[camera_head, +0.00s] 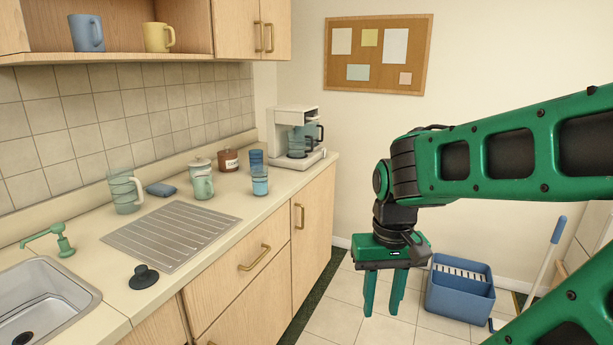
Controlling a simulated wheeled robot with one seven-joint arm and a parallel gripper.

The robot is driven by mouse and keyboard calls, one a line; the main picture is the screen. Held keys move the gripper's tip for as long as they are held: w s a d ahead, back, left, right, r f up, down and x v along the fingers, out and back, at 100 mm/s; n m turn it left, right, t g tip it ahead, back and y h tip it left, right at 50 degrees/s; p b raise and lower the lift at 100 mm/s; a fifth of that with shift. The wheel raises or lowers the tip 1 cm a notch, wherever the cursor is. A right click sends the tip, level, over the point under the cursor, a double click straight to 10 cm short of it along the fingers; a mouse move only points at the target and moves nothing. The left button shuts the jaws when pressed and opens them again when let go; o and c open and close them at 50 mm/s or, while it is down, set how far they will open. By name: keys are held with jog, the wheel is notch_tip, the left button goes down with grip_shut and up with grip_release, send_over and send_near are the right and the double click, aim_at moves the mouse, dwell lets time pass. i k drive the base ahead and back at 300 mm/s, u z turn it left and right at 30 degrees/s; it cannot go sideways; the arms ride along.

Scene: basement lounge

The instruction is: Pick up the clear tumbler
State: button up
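A small see-through tumbler (260,182), bluish in its lower part, stands upright near the counter's front edge, left of the coffee maker. It looks like the clear tumbler. A darker blue cup (256,157) stands close behind it. My gripper (382,312) hangs fingers down over the floor, right of the counter and well apart from the tumbler. Its two green fingers are spread, with nothing between them.
A blue bucket (459,294) stands on the floor at right.

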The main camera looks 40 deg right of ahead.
aim_at(259, 174)
jog(key=z, duration=0.55)
jog(key=i, duration=0.75)
jog(key=z, duration=0.7)
jog(key=i, duration=0.6)
jog(key=z, duration=0.05)
